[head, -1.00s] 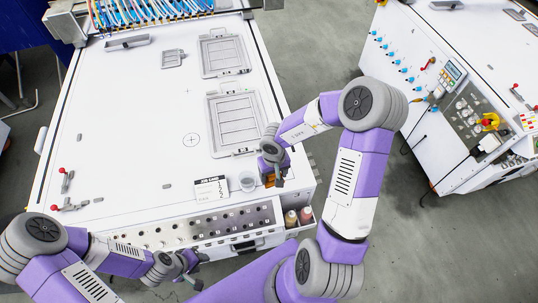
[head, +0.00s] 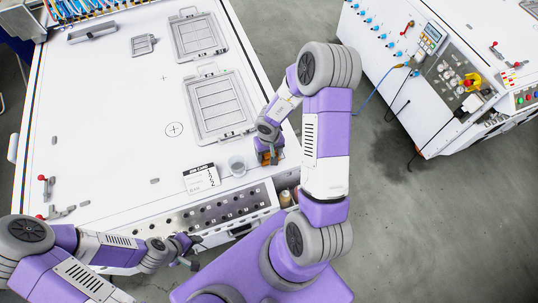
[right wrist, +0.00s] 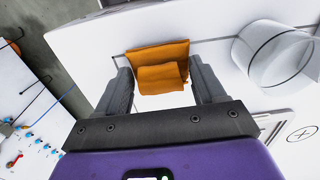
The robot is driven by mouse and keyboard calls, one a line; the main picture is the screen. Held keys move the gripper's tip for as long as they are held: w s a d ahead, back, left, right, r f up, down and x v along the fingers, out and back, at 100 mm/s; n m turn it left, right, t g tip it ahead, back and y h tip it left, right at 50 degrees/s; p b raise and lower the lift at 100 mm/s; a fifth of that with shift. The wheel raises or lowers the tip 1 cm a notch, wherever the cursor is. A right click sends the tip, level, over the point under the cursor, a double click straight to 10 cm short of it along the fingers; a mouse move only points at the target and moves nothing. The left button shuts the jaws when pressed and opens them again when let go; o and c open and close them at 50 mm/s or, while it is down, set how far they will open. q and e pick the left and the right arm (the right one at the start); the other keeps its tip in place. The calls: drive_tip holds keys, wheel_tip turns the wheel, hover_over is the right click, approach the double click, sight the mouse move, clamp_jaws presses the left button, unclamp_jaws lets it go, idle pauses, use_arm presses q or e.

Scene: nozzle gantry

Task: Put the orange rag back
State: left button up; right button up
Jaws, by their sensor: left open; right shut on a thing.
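The orange rag (right wrist: 158,55) is a folded cloth between the two fingers of my right gripper (right wrist: 160,88) in the right wrist view. In the head view my right gripper (head: 269,155) is at the near right corner of the white table top, just right of a clear cup (head: 237,166). Only a little orange shows there; the fingers hide most of the rag. Whether the rag touches the surface I cannot tell. My left gripper (head: 190,250) is open and empty, low in front of the table's knob panel (head: 220,212).
Framed grey hatches (head: 218,104) lie flat on the table top. Red-tipped levers (head: 45,195) are at the left edge. A bottle (head: 285,198) sits below the right corner. A second white machine (head: 430,90) stands across the grey floor.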

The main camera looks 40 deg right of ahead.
drive_tip(key=shift+f, duration=0.45)
drive_tip(key=shift+w+r, duration=0.1)
drive_tip(key=o, duration=1)
wheel_tip(320, 180, up, 12)
drive_tip(key=p, duration=0.5)
drive_tip(key=shift+p, duration=0.4)
